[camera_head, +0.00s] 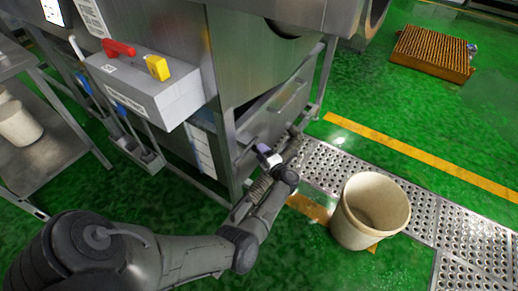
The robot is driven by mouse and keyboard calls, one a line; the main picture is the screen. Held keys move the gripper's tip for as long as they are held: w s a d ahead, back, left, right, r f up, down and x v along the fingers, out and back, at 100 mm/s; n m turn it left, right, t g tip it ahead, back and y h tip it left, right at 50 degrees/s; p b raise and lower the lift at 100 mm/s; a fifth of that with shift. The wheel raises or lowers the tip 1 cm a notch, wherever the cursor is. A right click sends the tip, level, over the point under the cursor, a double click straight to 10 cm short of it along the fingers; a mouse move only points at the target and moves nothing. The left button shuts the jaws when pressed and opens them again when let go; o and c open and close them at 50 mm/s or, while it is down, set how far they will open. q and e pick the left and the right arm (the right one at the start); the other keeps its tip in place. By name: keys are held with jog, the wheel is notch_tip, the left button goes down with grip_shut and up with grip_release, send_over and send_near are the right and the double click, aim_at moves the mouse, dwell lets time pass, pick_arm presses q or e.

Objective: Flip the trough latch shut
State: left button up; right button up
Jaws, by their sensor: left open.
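A grey metal trough (282,108) sits low in the frame under the large steel drum machine, in the middle of the camera_head view. My left arm comes in from the lower left. My left gripper (284,150) is open at the trough's lower front end, close to the frame's leg. The latch cannot be told apart from the gripper and the metal parts around it, and contact cannot be judged. My right gripper is not in view.
A beige bucket (371,211) stands right of my left gripper, beside a perforated metal walkway (470,238). A grey control box (158,88) with red and yellow switches is on the machine. A steel table (45,155) is at left.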

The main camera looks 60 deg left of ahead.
pick_arm(q)
jog(key=d+p, duration=0.1)
jog(key=d, duration=1)
jog(key=shift+d+p, duration=0.25)
jog(key=shift+p, duration=0.15)
